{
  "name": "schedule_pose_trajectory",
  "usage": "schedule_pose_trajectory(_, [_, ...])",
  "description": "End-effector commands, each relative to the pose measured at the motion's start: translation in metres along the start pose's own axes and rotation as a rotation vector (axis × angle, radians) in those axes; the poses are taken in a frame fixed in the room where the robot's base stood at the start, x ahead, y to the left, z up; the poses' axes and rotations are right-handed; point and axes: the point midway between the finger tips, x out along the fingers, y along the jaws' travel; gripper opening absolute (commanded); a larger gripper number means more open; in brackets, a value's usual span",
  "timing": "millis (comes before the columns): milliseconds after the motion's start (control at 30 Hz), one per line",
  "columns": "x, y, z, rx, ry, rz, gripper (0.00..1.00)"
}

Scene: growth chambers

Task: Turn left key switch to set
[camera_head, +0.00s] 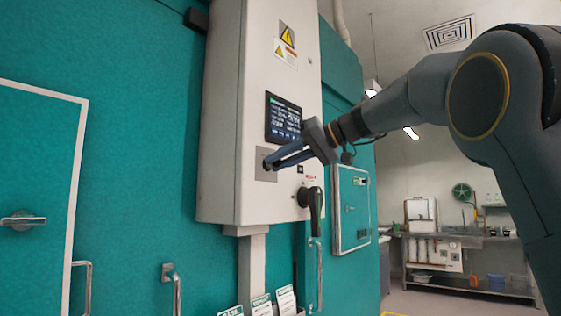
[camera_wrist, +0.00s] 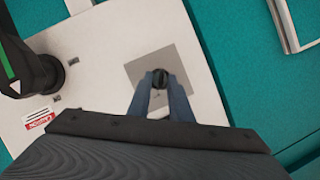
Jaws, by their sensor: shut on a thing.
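The left key switch (camera_wrist: 160,79) is a small dark round knob on a grey square plate (camera_wrist: 186,62) low on the white control cabinet (camera_head: 222,130). The plate also shows in the head view (camera_head: 265,175). My gripper (camera_head: 268,164) reaches the plate from the right. In the wrist view its two blue-grey fingers (camera_wrist: 160,86) are shut on the knob, one on each side. The fingers hide most of the knob in the head view. Its markings and set position cannot be read.
A black rotary handle (camera_head: 312,205) sticks out of the cabinet to the lower right of the key switch. A lit screen (camera_head: 283,118) is above it. Teal chamber doors with metal handles (camera_head: 172,285) stand to the left. A steel bench (camera_head: 470,240) is at the far right.

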Motion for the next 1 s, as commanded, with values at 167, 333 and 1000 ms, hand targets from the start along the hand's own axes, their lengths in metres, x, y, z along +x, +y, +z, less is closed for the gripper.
schedule_pose_trajectory(167, [0.001,0.001,0.003,0.001,-0.007,-0.002,0.00])
schedule_pose_trajectory(333, [0.001,0.001,0.002,0.001,-0.006,-0.001,0.24])
schedule_pose_trajectory(1000, [-0.059,0.002,0.002,-0.001,-0.001,0.002,0.24])
